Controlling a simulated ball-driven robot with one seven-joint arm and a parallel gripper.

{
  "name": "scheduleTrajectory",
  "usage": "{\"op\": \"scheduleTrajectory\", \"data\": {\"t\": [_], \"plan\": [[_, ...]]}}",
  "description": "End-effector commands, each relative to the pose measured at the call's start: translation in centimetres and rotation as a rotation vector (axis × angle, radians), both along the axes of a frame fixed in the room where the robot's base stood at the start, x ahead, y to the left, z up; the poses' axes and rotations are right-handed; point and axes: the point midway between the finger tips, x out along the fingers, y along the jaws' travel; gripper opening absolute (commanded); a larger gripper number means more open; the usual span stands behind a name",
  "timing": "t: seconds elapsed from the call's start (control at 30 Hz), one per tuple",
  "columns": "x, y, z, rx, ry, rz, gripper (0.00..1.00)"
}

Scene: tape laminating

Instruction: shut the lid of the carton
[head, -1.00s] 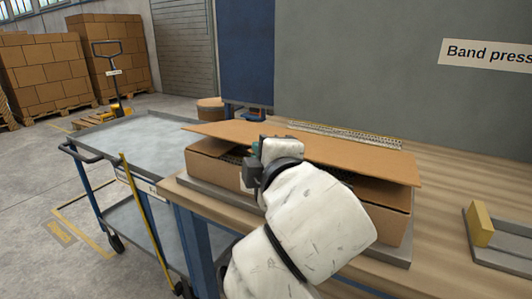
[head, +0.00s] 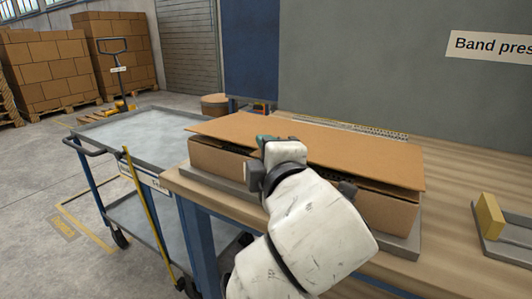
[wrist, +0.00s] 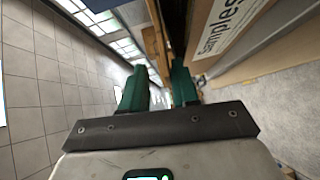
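The long brown carton (head: 385,208) stands on a grey plate on the bench. Its lid (head: 350,157) lies over it, tilted, with a narrow dark gap along the front and right. My gripper (head: 268,141) is at the lid's front edge, left of the middle; the arm hides part of the carton's front. In the wrist view, the green fingers of my gripper (wrist: 159,88) stand apart with a gap between them. The carton's front with a "Samples" label (wrist: 222,25) is right of them, and a thin brown strip, seemingly the lid (wrist: 156,42), is beyond the fingertips.
The wooden bench (head: 455,200) has a grey tray with a yellow block (head: 489,216) at right. A metal strip (head: 350,127) lies behind the carton. A grey trolley (head: 150,135) stands left of the bench. A grey wall rises behind.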

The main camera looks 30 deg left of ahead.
Motion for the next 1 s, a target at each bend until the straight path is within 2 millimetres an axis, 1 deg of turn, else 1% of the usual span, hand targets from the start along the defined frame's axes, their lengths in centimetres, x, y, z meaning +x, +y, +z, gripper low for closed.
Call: {"op": "scheduleTrajectory", "data": {"t": [0.23,0.37,0.47,0.7,0.8,1.0], "plan": [[-0.1,0.0,0.0,0.0,0.0,0.001,0.3],[-0.7,-0.7,0.1,0.001,0.001,0.0,0.3],[-1.8,-1.7,0.3,0.003,0.001,0.001,0.3],[-5.2,-4.9,0.7,0.004,0.001,0.001,0.3],[-6.4,-6.0,0.8,0.003,0.001,0.002,0.3],[-7.7,-7.2,0.9,0.0,0.0,0.001,0.3]]}}
